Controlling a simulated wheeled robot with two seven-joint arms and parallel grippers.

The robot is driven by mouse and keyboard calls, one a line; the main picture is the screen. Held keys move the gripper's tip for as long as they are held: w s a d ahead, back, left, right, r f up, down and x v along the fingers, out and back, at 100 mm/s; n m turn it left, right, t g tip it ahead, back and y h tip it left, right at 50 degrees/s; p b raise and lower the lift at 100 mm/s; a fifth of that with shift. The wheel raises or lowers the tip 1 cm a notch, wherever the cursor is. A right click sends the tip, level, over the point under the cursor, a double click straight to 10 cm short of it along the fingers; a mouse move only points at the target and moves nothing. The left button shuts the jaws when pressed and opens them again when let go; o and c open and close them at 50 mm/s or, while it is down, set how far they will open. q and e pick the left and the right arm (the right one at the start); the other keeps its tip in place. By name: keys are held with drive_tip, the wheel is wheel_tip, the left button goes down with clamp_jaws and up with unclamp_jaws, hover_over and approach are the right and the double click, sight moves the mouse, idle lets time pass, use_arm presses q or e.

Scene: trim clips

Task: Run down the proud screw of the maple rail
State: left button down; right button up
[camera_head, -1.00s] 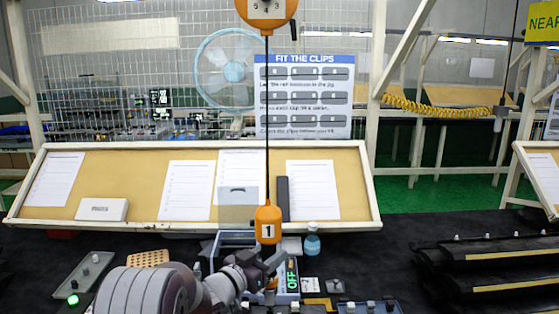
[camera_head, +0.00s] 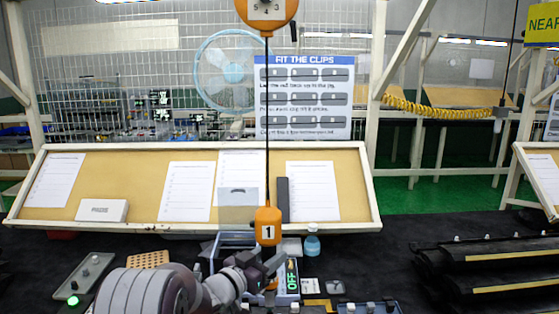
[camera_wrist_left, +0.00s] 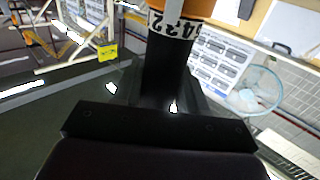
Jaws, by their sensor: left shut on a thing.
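An orange driver (camera_head: 268,224) marked 1 hangs upright on a dark cord from an orange balancer (camera_head: 266,10). My left gripper (camera_head: 270,275) is at the driver's lower part. In the left wrist view, the driver's black body (camera_wrist_left: 166,75) rises from between the fingers, below a white numbered ring (camera_wrist_left: 177,25); the gripper is shut on it. The driver's tip is hidden behind my arm. I cannot make out the maple rail or its proud screw for certain. My right gripper is not in view.
A device with a green OFF display (camera_head: 292,277) stands right beside the gripper. A grey panel with a green light (camera_head: 73,299) lies left. Dark rails with yellowish strips (camera_head: 497,256) lie right.

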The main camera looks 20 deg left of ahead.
sight(269, 235)
use_arm(q)
drive_tip(key=shift+f, duration=0.35)
wheel_tip(269, 235, up, 7)
drive_tip(key=p, duration=0.5)
drive_tip(key=shift+f, duration=0.2)
drive_tip(key=shift+w+f, duration=0.1)
